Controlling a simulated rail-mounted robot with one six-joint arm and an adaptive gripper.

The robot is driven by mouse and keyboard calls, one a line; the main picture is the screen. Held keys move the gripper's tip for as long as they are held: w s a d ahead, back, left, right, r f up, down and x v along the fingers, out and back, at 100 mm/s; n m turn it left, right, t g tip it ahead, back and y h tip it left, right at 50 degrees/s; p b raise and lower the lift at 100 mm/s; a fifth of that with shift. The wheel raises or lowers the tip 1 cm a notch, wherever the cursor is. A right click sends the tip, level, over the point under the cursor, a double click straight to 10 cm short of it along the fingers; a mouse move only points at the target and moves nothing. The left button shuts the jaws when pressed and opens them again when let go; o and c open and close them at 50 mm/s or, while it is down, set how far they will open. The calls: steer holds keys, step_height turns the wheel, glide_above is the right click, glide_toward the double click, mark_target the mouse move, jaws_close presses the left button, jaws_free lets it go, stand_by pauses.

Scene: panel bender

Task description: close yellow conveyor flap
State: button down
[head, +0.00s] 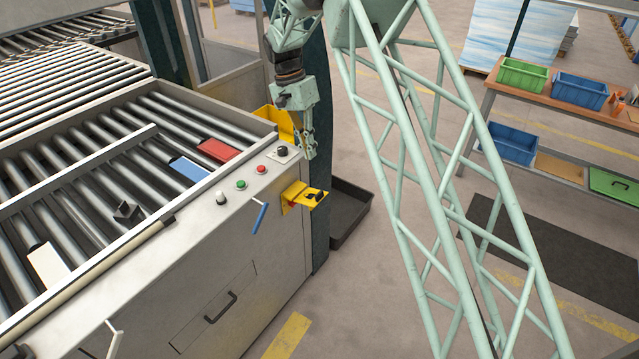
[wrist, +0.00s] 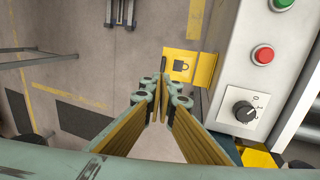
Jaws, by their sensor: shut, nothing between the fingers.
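A yellow flap with a padlock mark (head: 301,196) sticks out from the side of the conveyor's control panel. In the wrist view the flap (wrist: 182,66) stands out from the panel side, with a dark bar at its outer edge. A second yellow panel (head: 281,122) stands at the conveyor's far corner, partly hidden by my gripper. My gripper (head: 309,152) points down just off the panel's end, above and behind the padlock-marked flap. In the wrist view my gripper (wrist: 161,92) is shut and empty, its tips appearing just below the flap; contact cannot be told.
The control panel carries a black rotary knob (wrist: 244,111), a red button (wrist: 263,54) and a green button (head: 241,184). A blue lever (head: 260,217) hangs on the front. A dark tray (head: 349,216) lies on the floor. A shelf with bins (head: 522,75) stands at right.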

mark_target(320, 193)
steer(key=shift+w+a+f, duration=0.2)
steer(key=shift+f, duration=0.15)
steer(key=shift+f, duration=0.15)
steer(key=shift+p+x, duration=0.35)
steer(key=shift+x, duration=6.5)
steer(key=shift+s+d, duration=0.1)
steer(key=shift+s, duration=0.1)
steer(key=shift+d+f+b, duration=0.15)
steer(key=shift+b, duration=0.2)
